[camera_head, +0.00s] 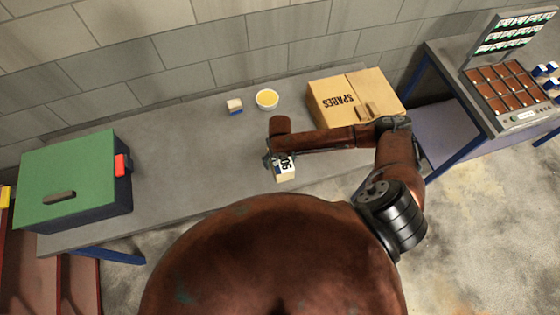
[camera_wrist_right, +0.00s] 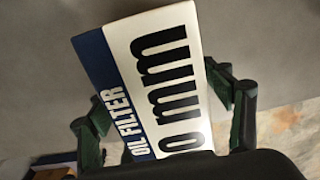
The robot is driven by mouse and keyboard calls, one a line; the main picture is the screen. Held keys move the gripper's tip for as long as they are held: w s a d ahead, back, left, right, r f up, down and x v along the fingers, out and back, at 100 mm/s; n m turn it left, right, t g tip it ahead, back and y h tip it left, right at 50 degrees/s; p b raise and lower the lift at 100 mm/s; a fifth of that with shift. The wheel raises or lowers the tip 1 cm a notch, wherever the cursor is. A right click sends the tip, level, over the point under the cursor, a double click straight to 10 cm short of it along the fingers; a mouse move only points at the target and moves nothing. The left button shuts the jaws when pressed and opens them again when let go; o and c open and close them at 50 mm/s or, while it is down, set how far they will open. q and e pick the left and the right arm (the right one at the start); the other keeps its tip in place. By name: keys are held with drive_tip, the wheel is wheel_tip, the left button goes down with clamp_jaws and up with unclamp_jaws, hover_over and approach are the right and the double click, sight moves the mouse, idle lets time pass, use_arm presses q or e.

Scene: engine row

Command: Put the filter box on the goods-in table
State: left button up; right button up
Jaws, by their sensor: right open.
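The filter box (camera_head: 286,170) is white and blue with dark print and stands on the grey table near its front edge. In the right wrist view the box (camera_wrist_right: 160,75) fills the middle, tilted in the picture, and reads "OIL FILTER" and "mm". My right gripper (camera_wrist_right: 162,95) is open, with one finger on each side of the box; I cannot tell whether they touch it. In the head view the right gripper (camera_head: 270,160) is at the box's left side, partly hidden by my arm. My left gripper is not in view. Which surface is the goods-in table is not marked.
A cardboard box marked "SPARES" (camera_head: 335,88) stands at the table's right. A second table (camera_head: 455,66) at right holds a compartment tray (camera_head: 508,88).

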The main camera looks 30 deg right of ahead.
wheel_tip(320, 180, up, 12)
drive_tip(key=shift+f+b, duration=0.15)
drive_tip(key=shift+b, duration=0.7)
drive_tip(key=shift+r, duration=0.25)
drive_tip(key=shift+a, duration=0.1)
